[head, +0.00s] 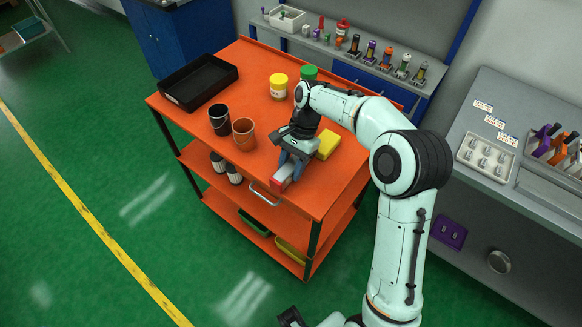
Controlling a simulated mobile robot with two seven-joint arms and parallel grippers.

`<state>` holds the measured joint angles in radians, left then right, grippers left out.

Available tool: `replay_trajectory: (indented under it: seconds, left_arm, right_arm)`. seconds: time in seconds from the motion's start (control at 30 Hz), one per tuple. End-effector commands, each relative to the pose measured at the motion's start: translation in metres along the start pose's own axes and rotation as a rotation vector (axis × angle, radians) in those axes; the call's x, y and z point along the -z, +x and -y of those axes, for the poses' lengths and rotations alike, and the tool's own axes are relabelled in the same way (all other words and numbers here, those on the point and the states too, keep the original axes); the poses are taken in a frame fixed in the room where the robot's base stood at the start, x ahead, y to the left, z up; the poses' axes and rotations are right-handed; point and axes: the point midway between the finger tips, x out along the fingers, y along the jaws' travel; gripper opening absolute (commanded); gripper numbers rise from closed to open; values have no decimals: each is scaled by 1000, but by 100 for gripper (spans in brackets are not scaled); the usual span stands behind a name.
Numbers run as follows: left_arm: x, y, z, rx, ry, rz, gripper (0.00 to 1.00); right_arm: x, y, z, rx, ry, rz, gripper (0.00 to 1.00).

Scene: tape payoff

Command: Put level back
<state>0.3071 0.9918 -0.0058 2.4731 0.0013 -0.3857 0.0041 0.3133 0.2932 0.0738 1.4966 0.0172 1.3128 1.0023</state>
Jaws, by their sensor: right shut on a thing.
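My right gripper (291,156) reaches down over the front edge of the orange cart (262,168). It is shut on a small red and grey block (280,181), which appears to be the level. The block's red end points towards the front edge, above or on the top of the cart. The fingers and wrist hide its rear part, and I cannot tell whether it touches the surface.
A yellow block (328,144) lies just right of the gripper. A brown cup (244,134), dark cup (219,119), black tray (198,82), yellow-lidded jar (279,86) and green-lidded jar (309,73) stand on the cart. A grey bench (480,125) is at right.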

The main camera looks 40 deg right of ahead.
Motion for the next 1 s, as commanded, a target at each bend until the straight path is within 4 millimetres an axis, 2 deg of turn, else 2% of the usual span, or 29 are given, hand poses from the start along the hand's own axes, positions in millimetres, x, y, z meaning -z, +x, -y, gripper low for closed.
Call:
replay_trajectory:
  seconds: [0.37,0.4,0.47,0.5,0.83,1.0]
  left_arm:
    - [0,1,0,0,0,0,43]
    - [0,1,0,0,0,1,43]
    - [0,1,0,0,0,0,43]
    - [0,1,0,0,0,0,43]
    - [0,0,0,0,0,0,43]
    - [1,-5,-2,-1,1,-2,43]
  right_arm:
    - [2,5,0,1,-1,0,0]
    - [2,6,0,1,-1,0,44]
    - [2,6,0,1,-1,-1,63]
    - [2,6,0,1,-1,-1,66]
    - [1,2,0,2,-1,-1,66]
    - [1,-23,1,5,-1,-3,66]
